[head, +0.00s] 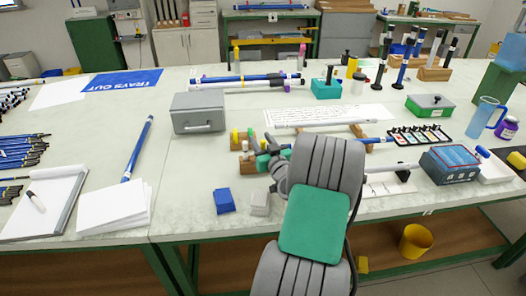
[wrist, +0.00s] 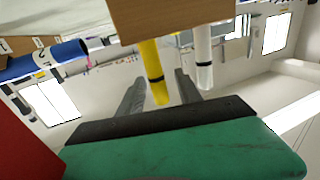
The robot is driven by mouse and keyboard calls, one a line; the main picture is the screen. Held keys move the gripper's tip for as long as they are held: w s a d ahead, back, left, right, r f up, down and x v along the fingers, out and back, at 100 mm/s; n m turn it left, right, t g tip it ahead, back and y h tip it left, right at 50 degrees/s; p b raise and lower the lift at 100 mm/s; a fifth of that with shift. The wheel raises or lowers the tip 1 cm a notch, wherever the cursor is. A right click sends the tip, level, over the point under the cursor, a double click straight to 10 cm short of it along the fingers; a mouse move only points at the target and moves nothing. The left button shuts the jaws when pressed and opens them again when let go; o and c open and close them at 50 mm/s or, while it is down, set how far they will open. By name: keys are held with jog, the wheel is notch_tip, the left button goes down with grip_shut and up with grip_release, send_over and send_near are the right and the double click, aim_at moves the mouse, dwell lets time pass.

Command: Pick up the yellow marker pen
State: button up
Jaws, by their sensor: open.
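The yellow marker pen (wrist: 154,72) shows in the wrist view, sticking out from a brown wooden block (wrist: 190,16). My gripper (wrist: 157,84) is open, with one grey finger on each side of the pen and a gap visible on both sides. A white pen (wrist: 203,58) sticks out of the same block, just right of the right finger. In the head view my arm hides most of the gripper beside small wooden blocks (head: 248,168), where a yellow upright piece (head: 235,137) shows.
A grey metal box (head: 198,112) stands left of the wooden blocks. A blue block (head: 224,200) and a white block (head: 260,203) lie near the table's front edge. A pen tray (head: 418,136) lies to the right. The table (head: 185,185) is clear left of the blue block.

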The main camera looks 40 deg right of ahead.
jog(key=shift+w+d, duration=0.15)
jog(key=shift+w, duration=0.35)
jog(key=shift+c, duration=0.3)
grip_shut()
